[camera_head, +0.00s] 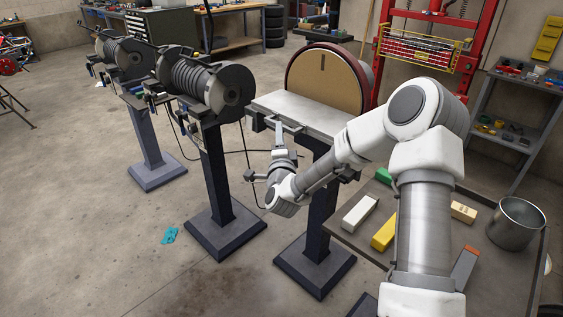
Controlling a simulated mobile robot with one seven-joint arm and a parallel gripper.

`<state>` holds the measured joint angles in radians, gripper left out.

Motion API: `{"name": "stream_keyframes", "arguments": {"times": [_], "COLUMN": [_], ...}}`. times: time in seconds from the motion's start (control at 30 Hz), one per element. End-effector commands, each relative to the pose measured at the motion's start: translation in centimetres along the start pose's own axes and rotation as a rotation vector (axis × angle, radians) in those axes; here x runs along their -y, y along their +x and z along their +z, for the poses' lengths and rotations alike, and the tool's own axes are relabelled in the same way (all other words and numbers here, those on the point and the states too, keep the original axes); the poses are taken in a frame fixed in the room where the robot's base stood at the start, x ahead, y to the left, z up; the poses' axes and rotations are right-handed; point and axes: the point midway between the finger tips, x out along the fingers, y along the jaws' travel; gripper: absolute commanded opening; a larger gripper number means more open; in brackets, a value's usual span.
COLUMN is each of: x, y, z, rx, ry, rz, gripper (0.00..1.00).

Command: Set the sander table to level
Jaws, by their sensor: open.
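The disc sander (325,78) stands on a dark pedestal, with a large tan disc in a dark red housing. Its grey sander table (300,112) juts out in front of the disc. The table looks close to flat, but its exact tilt cannot be told from this angle. My gripper (279,127) is at the front edge of the table, below its left part, with the fingers pointing up. It is open. Whether the fingers touch the table or a part under it cannot be told. My arm hides the right end of the table and part of the pedestal.
Two bench grinders (209,88) on pedestals stand to the left. A low bench (350,238) at the right holds several coloured blocks and a metal bucket (516,222). A red press frame (480,50) and a shelf (515,115) stand behind. A teal item (170,235) lies on the open floor.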

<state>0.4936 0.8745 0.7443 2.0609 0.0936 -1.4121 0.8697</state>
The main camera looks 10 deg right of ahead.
Motion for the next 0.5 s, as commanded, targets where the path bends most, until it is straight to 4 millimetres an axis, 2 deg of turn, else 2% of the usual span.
{"name": "stream_keyframes", "arguments": {"times": [0.3, 0.5], "x": [0.0, 0.0], "y": [-7.0, -10.4], "z": [0.0, 0.0], "rx": [0.001, 0.000], "ry": [-0.001, -0.001], "rz": [0.000, 0.000], "gripper": [0.47, 0.47]}}
